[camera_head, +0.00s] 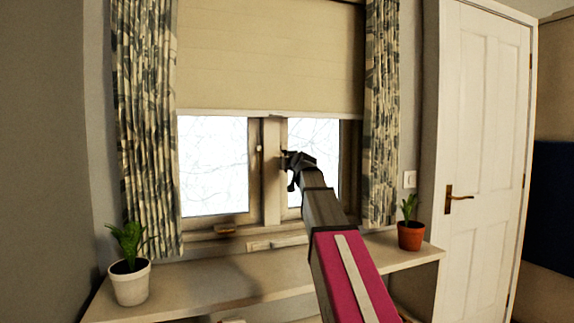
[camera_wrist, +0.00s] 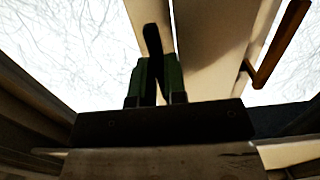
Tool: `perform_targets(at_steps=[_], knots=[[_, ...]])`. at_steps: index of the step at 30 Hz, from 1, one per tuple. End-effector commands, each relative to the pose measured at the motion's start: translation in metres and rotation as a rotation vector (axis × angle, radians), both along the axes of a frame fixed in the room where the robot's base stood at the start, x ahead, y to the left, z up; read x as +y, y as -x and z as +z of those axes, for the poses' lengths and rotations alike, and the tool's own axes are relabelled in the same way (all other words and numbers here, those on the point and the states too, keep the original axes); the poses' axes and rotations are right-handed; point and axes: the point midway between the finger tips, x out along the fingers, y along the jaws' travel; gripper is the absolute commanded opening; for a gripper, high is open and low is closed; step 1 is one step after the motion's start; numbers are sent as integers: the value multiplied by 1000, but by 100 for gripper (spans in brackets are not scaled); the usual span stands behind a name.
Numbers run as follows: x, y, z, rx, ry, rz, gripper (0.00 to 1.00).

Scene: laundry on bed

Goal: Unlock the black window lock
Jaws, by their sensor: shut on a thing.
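The black window lock (camera_wrist: 152,40) shows in the wrist view as a dark upright bar against the pale window frame. My gripper (camera_wrist: 154,68) is shut on it, with a dark green finger on each side and the bar's rounded end sticking out beyond them. In the head view my gripper (camera_head: 289,160) is at the window, just right of the central post. There the lock is small and dark and I cannot tell it apart from my gripper.
A brown handle (camera_wrist: 280,45) is to the right in the wrist view. A sill shelf (camera_head: 200,292) runs below the window, with a white-potted plant (camera_head: 131,283) at left and a terracotta-potted plant (camera_head: 410,235) at right. A blind (camera_head: 270,60) and curtains (camera_head: 148,120) frame the window.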

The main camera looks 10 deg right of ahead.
Motion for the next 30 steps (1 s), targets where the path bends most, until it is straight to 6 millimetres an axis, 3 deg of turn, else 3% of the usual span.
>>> perform_targets(at_steps=[21,30], knots=[[-4,16,27,542,108,-1,0],[-4,19,33,679,135,0,0]])
